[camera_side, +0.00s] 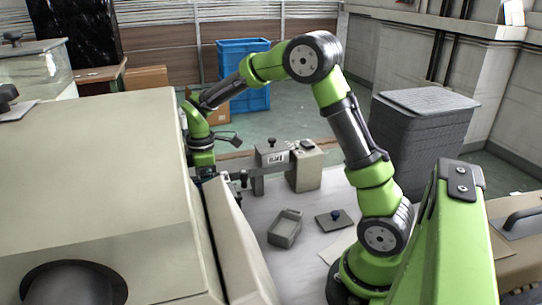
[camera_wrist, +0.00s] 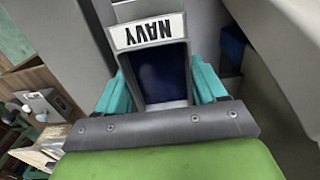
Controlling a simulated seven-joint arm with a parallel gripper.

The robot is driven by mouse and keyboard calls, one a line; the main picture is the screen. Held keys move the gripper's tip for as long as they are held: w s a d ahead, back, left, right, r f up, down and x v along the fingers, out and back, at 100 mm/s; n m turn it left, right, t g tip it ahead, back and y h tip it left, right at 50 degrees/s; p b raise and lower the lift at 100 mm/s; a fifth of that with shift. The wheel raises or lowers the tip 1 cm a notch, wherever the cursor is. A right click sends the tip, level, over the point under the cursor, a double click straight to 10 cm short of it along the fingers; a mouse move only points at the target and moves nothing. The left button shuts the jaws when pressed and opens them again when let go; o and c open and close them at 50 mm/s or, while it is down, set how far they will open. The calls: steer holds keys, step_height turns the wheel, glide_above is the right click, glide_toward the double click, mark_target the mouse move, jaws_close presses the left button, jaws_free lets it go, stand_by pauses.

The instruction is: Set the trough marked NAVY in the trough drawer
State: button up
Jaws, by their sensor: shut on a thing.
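The trough marked NAVY (camera_wrist: 162,75) sits between the two teal fingers of my gripper (camera_wrist: 162,92) in the wrist view. It has a dark blue inside and a white label (camera_wrist: 147,31) that reads upside down there. The fingers press on its two sides. In the side view my gripper (camera_side: 206,172) is low beside the large beige housing (camera_side: 100,190), at the far end of the table. The trough is too small and covered there to make out. I cannot tell the trough drawer apart for sure in either view.
A grey labelled box (camera_side: 272,160) and a beige box (camera_side: 304,166) stand behind. A blue thing (camera_wrist: 233,45) lies right of the trough by a beige wall.

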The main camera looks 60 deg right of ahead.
steer(key=o, duration=1.3)
steer(key=shift+c, duration=0.2)
step_height(320, 180, up, 12)
steer(key=s+a+r+m+t+y, duration=0.1)
steer(key=s+a+m+t, duration=0.2)
steer(key=s+m, duration=0.3)
steer(key=s+a+m+t+y, duration=0.1)
steer(key=s+a+m+t, duration=0.3)
steer(key=s, duration=1)
steer(key=a+m, duration=0.1)
steer(key=m, duration=0.2)
steer(key=shift+r, duration=0.4)
steer(key=shift+o, duration=0.4)
